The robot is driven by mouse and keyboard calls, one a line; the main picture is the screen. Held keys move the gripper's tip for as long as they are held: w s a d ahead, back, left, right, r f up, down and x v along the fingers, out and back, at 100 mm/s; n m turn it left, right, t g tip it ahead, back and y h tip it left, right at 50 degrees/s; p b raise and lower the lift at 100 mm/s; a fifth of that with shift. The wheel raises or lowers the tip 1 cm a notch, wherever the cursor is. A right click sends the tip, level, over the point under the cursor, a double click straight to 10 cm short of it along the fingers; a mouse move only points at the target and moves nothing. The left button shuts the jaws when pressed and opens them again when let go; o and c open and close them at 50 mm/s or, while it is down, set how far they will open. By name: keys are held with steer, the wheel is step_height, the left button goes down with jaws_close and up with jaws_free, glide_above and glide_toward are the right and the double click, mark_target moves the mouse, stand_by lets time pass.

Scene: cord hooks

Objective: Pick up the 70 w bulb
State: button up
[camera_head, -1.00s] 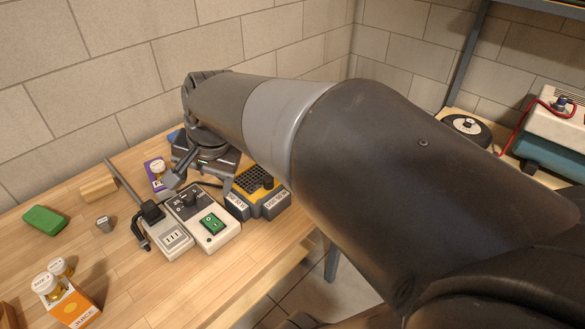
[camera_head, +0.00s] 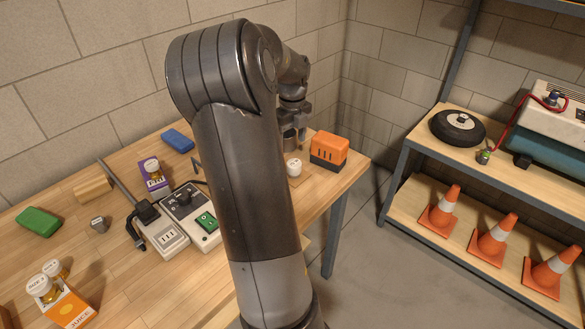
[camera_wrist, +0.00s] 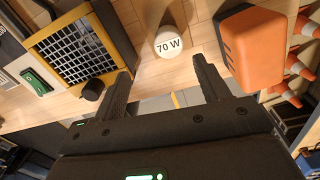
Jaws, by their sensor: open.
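The 70 w bulb (camera_wrist: 169,43) shows in the wrist view as a round white top marked "70 W", just beyond my fingertips and roughly between their lines. In the head view a white-topped bulb (camera_head: 293,167) stands on the table to the left of the orange box. My gripper (camera_wrist: 160,78) is open, with nothing between its two dark fingers. In the head view my arm hides part of the table, and the gripper (camera_head: 292,125) is small and partly hidden near the back right of the table.
An orange box (camera_wrist: 252,45) stands close on the bulb's right, and a yellow-framed unit with a black grille (camera_wrist: 80,50) on its left. Other bulbs (camera_head: 42,287) stand at the table's front left. A shelf with cones (camera_head: 440,205) is at the right.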

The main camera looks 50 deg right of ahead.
mark_target(294, 163)
steer(key=shift+s+d+f+m, duration=0.1)
steer(key=shift+d+f+m, duration=0.2)
steer(key=shift+d, duration=0.1)
step_height(294, 163, down, 11)
steer(key=shift+s+d+r, duration=0.1)
steer(key=shift+r, duration=0.1)
steer(key=shift+c, duration=0.3)
steer(key=c, duration=1)
steer(key=shift+r, duration=0.1)
